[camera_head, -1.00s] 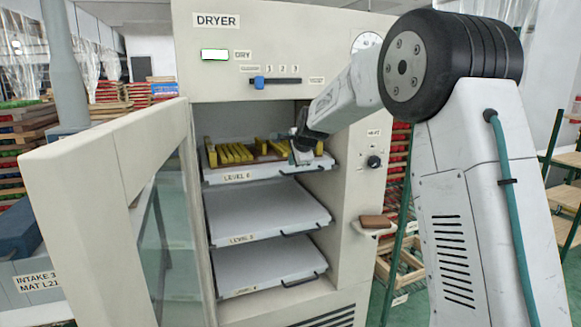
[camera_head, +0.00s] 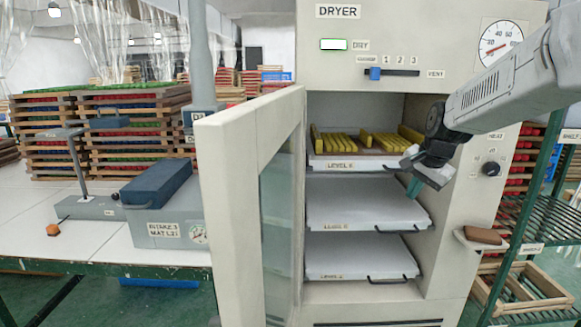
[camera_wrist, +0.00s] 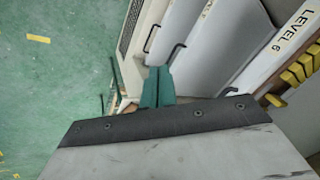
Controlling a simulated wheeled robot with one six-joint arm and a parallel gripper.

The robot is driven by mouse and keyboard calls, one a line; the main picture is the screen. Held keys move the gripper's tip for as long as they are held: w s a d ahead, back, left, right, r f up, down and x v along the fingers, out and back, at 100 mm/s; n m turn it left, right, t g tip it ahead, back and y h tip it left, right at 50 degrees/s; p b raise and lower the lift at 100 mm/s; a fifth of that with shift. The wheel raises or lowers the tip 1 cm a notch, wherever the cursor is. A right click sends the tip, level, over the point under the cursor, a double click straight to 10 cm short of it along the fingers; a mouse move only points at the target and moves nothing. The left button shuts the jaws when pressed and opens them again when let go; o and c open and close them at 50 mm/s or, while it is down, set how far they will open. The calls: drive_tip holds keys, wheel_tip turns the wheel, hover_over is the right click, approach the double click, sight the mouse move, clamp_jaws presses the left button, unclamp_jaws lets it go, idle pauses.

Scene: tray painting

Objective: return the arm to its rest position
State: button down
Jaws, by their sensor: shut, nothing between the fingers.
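My gripper (camera_head: 414,184) is in front of the right side of the dryer's open front, apart from the shelves. Its teal fingers are together and empty in the wrist view (camera_wrist: 157,88). My arm reaches in from the upper right in the head view. The dryer (camera_head: 437,96) stands with its door (camera_head: 209,180) swung open to the left. A tray with yellow pieces (camera_head: 350,143) sits on the top level. The level 6 shelf front also shows in the wrist view (camera_wrist: 281,45).
Two lower white shelves (camera_head: 355,203) (camera_head: 350,256) look empty. A small ledge with a brown block (camera_head: 482,235) juts from the dryer's right side. A green rack (camera_head: 536,235) stands at the right. A white table with an intake device (camera_head: 155,185) is at the left.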

drive_tip(key=s+a+n+g, duration=0.1)
drive_tip(key=s+n, duration=0.4)
drive_tip(key=s, duration=1.4)
drive_tip(key=s+a+n+g, duration=0.2)
drive_tip(key=s+a+n, duration=0.2)
drive_tip(key=s, duration=1.6)
drive_tip(key=shift+s+a+f+n+h, duration=0.2)
drive_tip(key=shift+s+f+n+h, duration=0.15)
drive_tip(key=shift+n, duration=0.25)
drive_tip(key=shift+d, duration=0.1)
